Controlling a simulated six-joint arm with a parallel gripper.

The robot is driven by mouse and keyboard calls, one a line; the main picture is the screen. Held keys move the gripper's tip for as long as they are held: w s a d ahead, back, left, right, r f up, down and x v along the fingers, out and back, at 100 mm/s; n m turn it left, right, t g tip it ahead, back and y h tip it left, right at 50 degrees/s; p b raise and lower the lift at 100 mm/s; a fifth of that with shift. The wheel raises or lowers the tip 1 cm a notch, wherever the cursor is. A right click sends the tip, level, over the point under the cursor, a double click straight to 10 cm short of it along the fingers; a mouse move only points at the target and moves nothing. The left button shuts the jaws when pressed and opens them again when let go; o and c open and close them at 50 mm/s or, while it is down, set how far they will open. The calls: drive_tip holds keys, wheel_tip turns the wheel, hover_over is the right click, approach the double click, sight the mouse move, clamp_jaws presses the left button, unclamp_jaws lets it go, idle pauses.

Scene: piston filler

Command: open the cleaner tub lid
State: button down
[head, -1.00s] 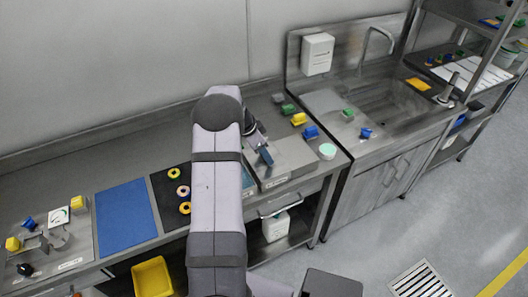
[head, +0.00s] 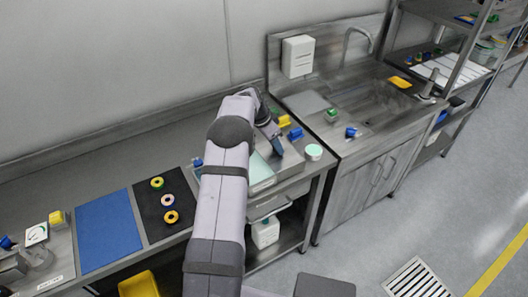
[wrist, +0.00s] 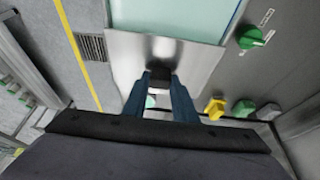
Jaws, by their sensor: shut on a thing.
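The cleaner tub (head: 263,186) is a metal box set in the bench, with a pale teal area (head: 261,168) open to view beside my arm. Its metal lid (wrist: 205,62) is a flat plate; in the wrist view it covers the near part, with the teal area (wrist: 180,18) beyond its edge. A dark handle (wrist: 160,76) stands on the plate. My gripper (wrist: 160,84) is shut on this handle; in the head view the blue fingers (head: 277,146) are over the right part of the tub. My arm hides the tub's left side.
A round mint-topped tub (head: 313,152) stands at the bench corner, close right of my gripper. Yellow (head: 284,121) and blue (head: 295,134) blocks sit behind it. A green knob (wrist: 250,38) is on the panel beside the tub. The sink (head: 375,105) is further right.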

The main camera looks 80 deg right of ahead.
sight(272, 154)
drive_tip(key=shift+s+d+r, duration=0.1)
drive_tip(key=shift+s+d, duration=0.3)
drive_tip(key=shift+d, duration=0.1)
drive_tip(key=c, duration=1.4)
unclamp_jaws()
drive_tip(key=shift+c, duration=0.2)
drive_tip(key=shift+a, duration=0.1)
drive_tip(key=b+v, duration=0.3)
drive_tip(key=v, duration=0.4)
drive_tip(key=shift+r, duration=0.15)
